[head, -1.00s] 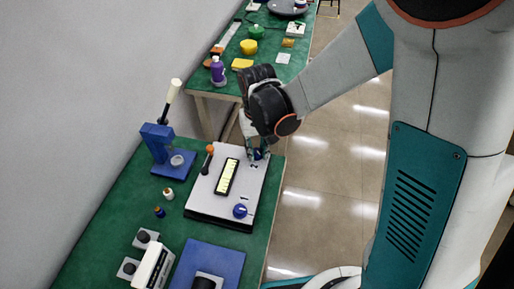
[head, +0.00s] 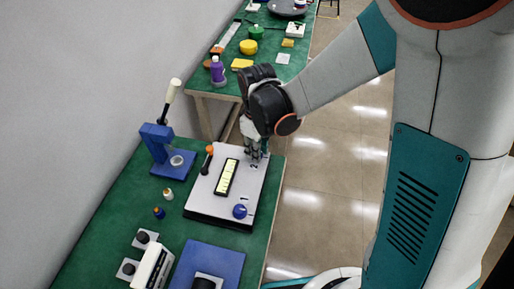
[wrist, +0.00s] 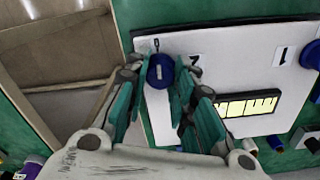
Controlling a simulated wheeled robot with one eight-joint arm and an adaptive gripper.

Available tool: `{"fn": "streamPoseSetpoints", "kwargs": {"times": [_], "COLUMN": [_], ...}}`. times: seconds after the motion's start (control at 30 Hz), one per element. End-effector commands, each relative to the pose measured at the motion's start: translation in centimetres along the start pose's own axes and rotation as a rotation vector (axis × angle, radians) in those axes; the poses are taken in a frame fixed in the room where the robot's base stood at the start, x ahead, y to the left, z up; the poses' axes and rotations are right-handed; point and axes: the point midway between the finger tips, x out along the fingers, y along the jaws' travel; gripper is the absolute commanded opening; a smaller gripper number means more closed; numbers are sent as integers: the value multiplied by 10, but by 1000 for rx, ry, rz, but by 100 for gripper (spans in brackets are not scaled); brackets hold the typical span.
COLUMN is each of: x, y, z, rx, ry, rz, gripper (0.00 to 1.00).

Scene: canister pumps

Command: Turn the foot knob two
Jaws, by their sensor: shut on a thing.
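A white panel (head: 208,196) with a lit yellow display (head: 227,177) lies on the near green table. In the wrist view, the blue knob (wrist: 159,74) beside the label 2 sits between the fingertips of my gripper (wrist: 161,68). A pale mark shows on the knob's top. My gripper is shut on this knob. In the head view, my gripper (head: 257,156) points down at the panel's far right corner, and its fingers hide the knob. A second blue knob (head: 240,211), beside the label 1, stands free at the panel's near right; it also shows in the wrist view (wrist: 312,55).
An orange-topped lever (head: 209,150) stands at the panel's left edge. A blue press (head: 158,147) with a white handle, small bottles and a blue plate (head: 225,259) are on the same table. A second table (head: 262,75) with several objects is behind. Floor is clear to the right.

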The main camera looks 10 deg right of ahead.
Motion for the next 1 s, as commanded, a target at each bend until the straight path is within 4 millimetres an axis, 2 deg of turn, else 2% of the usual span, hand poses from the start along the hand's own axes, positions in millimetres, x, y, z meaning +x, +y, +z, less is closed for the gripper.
{"fn": "streamPoseSetpoints", "kwargs": {"times": [0.6, 0.63, 0.7, 1.0], "x": [0, 0, 0, 0], "y": [0, 0, 0, 0], "z": [0, 0, 0, 0], "rx": [-42, -42, -41, -41], "ry": [0, 0, 0, 0], "rz": [0, 0, 0, 0], "gripper": [0, 28, 44, 44]}}
